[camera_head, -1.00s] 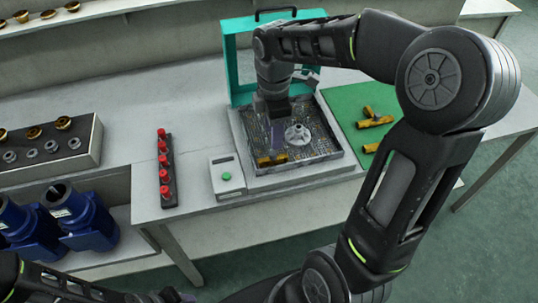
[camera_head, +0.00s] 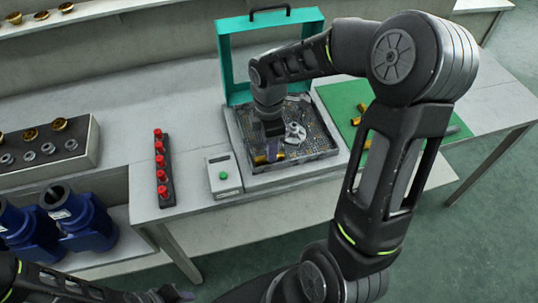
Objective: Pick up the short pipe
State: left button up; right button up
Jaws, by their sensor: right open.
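A short brass-coloured pipe piece (camera_head: 260,160) lies in the near part of the dark speckled tray (camera_head: 322,156). A grey round flanged part (camera_head: 296,131) lies in the tray beside it. My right gripper (camera_head: 274,150) points down into the tray, open, its fingertips close to the brass piece; whether they touch it I cannot tell. The gripper's body hides part of the tray. My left gripper (camera_head: 172,294) is at the bottom edge, small and dark; its jaws are unclear.
A teal frame (camera_head: 226,62) stands behind the tray. Brass fittings (camera_head: 362,108) lie on the green mat (camera_head: 342,97), partly behind my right arm. A grey box with a green button (camera_head: 224,176) and a rack of red-topped parts (camera_head: 161,175) stand left. Blue pump bodies (camera_head: 75,215) sit lower left.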

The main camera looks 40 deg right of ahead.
jog(key=shift+f, duration=0.7)
jog(key=shift+c, duration=0.3)
grip_shut()
